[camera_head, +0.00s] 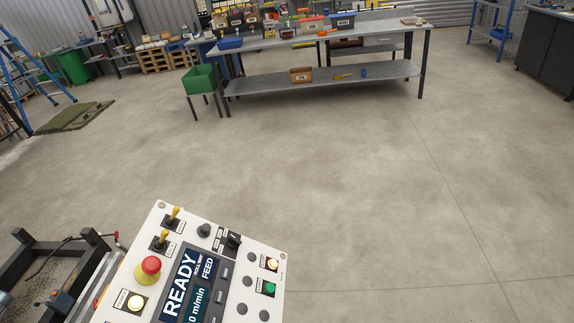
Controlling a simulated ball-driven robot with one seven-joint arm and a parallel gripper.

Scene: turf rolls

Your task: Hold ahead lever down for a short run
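A white control panel (192,216) stands tilted at the bottom of the view. Two small levers with yellow handles rise from its upper left part, an upper one (173,215) and a lower one (163,236). Their labels are too small to read, so I cannot tell which is the ahead lever. The panel's display (183,284) reads READY, FEED and 0 m/min. A red mushroom button (151,265) sits below the levers. A black selector knob (234,240) is to their right. My gripper is not in view, and nothing is seen touching either lever.
A dark machine frame (35,246) lies left of the panel. A long grey workbench (320,80) with bins stands at the back, a green tub (200,79) at its left end. A turf piece (70,117) lies far left. The concrete floor at centre and right is clear.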

